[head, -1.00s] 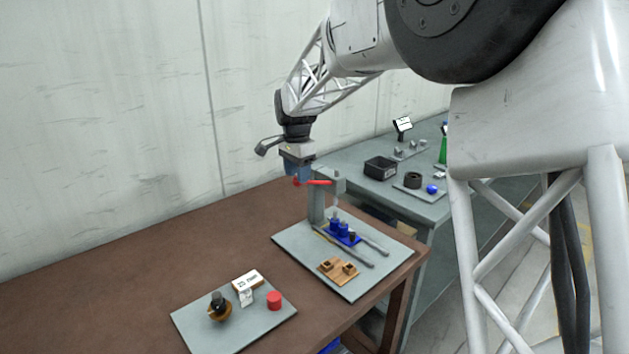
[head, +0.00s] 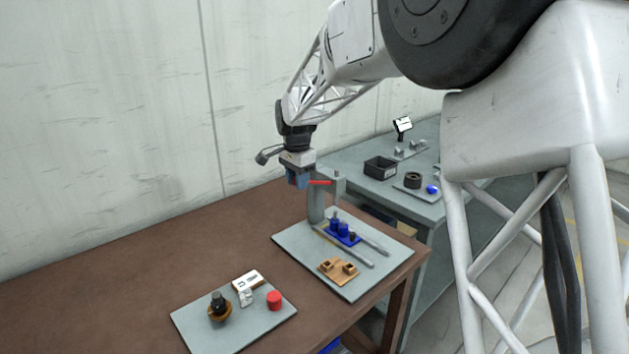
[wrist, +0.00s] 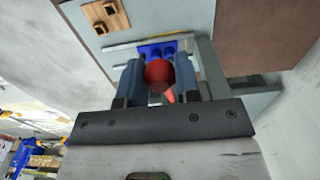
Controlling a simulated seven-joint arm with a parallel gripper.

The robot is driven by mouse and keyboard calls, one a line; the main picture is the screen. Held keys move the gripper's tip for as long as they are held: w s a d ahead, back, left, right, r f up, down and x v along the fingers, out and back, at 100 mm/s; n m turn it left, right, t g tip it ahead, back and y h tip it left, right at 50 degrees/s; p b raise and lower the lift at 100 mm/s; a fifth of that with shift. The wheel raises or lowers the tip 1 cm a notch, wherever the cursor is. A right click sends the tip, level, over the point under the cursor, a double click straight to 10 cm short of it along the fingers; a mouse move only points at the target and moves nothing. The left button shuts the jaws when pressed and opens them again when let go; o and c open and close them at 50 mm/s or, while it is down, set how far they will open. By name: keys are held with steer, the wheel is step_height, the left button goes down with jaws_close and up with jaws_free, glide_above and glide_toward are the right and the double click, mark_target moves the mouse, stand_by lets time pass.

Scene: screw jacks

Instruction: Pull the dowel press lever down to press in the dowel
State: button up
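The dowel press is a grey post and arm (head: 317,203) on a grey plate, with a red lever (head: 322,183) at its top. In the wrist view the lever's round red knob (wrist: 158,73) sits between the two blue fingers of my gripper (wrist: 159,82). In the head view my gripper (head: 298,183) points down at the lever's left end and hides the knob. The fingers lie close on both sides of the knob; whether they grip it is unclear. A blue block (head: 342,233) with blue cylinders stands below the press. I cannot make out the dowel itself.
A wooden block (head: 337,270) and grey rods lie on the press plate (head: 295,250). A second plate (head: 190,325) to the front left holds a red cylinder (head: 274,300) and small items. A grey bench (head: 405,195) with a black bin stands behind right.

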steer(key=shift+c, duration=0.2)
stand_by(0.3)
steer(key=shift+s+a+f, duration=0.1)
steer(key=shift+a+f, duration=0.05)
steer(key=shift+f, duration=0.35)
steer(key=shift+s+a+f, duration=0.1)
steer(key=shift+f, duration=0.55)
steer(key=shift+s+a+f, duration=0.1)
steer(key=shift+s+f, duration=0.05)
steer(key=shift+f, duration=1.6)
steer(key=shift+f, duration=0.1)
